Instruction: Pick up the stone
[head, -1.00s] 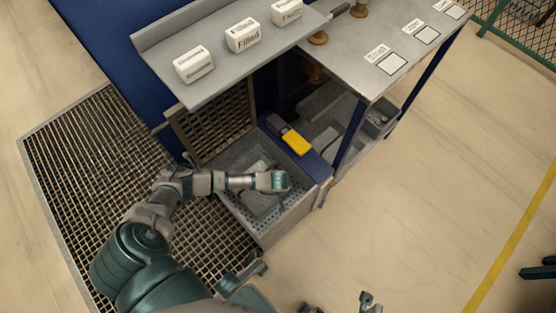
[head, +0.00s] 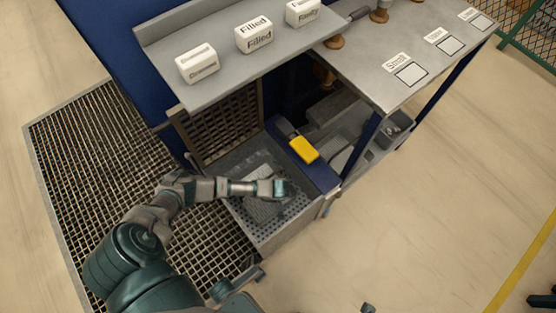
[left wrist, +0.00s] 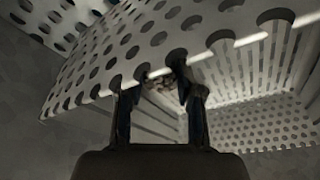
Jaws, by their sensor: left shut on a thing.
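My left gripper (head: 280,188) reaches down into the open perforated metal bin (head: 262,232) below the bench. My right gripper is not recognisable in these frames.
A blue ledge with a yellow block (head: 304,149) borders the bin on the right. A shelf (head: 215,86) with several white labelled blocks overhangs behind it. A mesh panel (head: 222,130) stands at the bin's back left.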

